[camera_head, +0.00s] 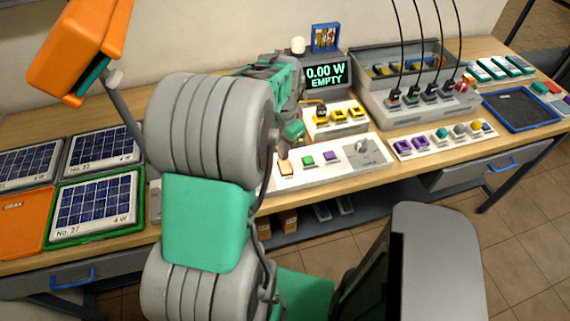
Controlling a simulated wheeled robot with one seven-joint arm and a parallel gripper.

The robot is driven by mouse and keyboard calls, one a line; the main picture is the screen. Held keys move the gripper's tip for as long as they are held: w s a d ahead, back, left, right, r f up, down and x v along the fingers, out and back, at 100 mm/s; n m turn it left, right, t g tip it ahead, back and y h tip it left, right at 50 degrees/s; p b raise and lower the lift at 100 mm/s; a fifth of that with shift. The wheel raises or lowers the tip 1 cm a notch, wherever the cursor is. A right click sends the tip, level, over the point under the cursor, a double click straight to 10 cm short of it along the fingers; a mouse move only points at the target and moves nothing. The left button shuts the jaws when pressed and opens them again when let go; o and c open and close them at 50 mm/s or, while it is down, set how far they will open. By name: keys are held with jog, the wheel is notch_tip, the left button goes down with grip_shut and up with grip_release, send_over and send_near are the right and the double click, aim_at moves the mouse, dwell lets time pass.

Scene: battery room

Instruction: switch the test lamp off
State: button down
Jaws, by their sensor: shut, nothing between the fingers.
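An orange lamp head (82,42) on a grey arm leans in at the upper left, above the solar panels. I cannot tell whether it is lit. A white switch panel (325,177) lies at the bench's front edge. It carries an orange button (286,168), a green button (308,160), a purple button (331,155) and a grey lever-like control (363,146). My gripper (283,153) is shut and empty, pointing down close to the orange button. My arm hides part of the panel's left end; I cannot tell whether the gripper touches it.
A display (326,76) reads "0.00 W EMPTY". Behind the panel is a row of yellow-topped items (338,115). Solar panels (95,208) lie at left. A grey case (405,60) with black cables and a blue tray (520,108) stand at right.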

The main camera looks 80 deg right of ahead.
jog(key=shift+f+b, duration=0.55)
jog(key=shift+f, duration=0.4)
jog(key=shift+r, duration=0.1)
notch_tip(320, 180, up, 7)
jog(key=p, duration=0.5)
dwell(0.4)
jog(key=shift+s, duration=0.1)
